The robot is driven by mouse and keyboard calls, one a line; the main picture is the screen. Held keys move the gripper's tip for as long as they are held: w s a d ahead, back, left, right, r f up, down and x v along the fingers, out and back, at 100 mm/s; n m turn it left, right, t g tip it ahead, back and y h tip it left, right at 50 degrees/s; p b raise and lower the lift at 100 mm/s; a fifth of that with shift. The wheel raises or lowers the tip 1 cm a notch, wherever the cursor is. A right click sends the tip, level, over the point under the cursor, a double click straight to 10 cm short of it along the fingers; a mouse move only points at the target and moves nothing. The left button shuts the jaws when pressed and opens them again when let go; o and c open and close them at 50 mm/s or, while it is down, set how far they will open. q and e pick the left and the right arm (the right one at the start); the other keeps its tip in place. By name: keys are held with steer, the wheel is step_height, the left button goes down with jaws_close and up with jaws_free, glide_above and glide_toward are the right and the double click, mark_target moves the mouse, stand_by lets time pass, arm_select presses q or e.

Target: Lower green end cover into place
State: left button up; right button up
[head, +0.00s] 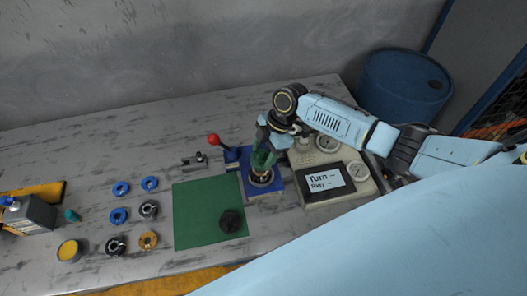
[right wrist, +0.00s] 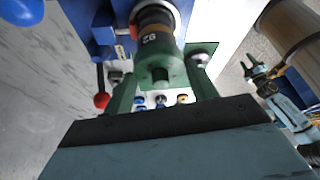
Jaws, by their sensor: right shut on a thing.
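The green end cover (head: 263,159) is in my right gripper (head: 267,148), above the motor stack (head: 262,177) in the blue fixture (head: 277,189). In the right wrist view the cover (right wrist: 163,68) sits between the two green fingers of the right gripper (right wrist: 165,88). The stack's dark and orange parts (right wrist: 153,28) are in line with it there. I cannot tell whether the cover touches the stack. My left gripper is outside the head view but shows small at the right of the right wrist view (right wrist: 258,72); its opening is unclear.
A red-knobbed lever (head: 214,140) stands left of the fixture. A gauge box with a screen (head: 328,181) is close on the right. A green mat (head: 195,215) bears a dark round part (head: 231,220). Several rings lie further left. A blue barrel (head: 403,85) stands behind.

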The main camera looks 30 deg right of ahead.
mark_target(264, 154)
steer(key=shift+r, duration=0.1)
steer(key=shift+f, duration=0.5)
stand_by(0.6)
steer(key=o, duration=1.6)
steer(key=shift+o, duration=0.2)
steer(key=shift+r, duration=0.1)
steer(key=shift+r+p, duration=2.25)
steer(key=shift+r, duration=0.4)
